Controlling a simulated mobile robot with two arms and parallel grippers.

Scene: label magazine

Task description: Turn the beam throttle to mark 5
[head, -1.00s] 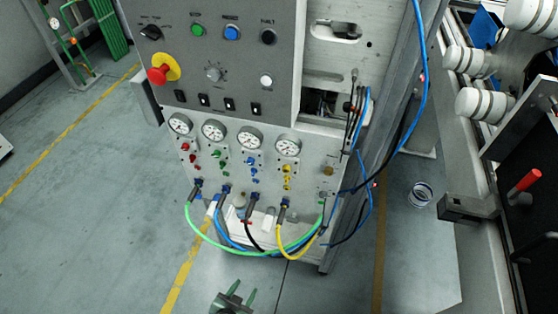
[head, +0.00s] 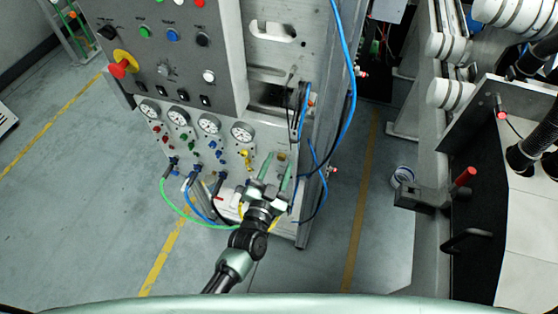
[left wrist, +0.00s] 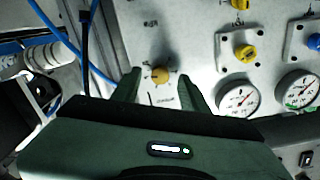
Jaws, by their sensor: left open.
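A small brass-yellow round knob (head: 281,156) sits on the lower right of the grey panel, right of the gauges. In the left wrist view the brass knob (left wrist: 160,74) shows between my fingertips, with small marks and an upside-down label too small to read. I take it for the beam throttle, but the name is not legible. My left gripper (head: 277,170) is open, its two green fingers pointing at the panel around the knob's place. In the left wrist view my left gripper (left wrist: 162,86) is empty; contact cannot be told. My right gripper is not in view.
Several pressure gauges (head: 242,131) and coloured valve knobs are left of the gripper. A yellow valve knob (left wrist: 245,53) is close by. Green, blue and yellow hoses (head: 176,205) hang below. A blue cable (head: 347,90) runs down the cabinet's right edge. A red emergency button (head: 119,68) is upper left.

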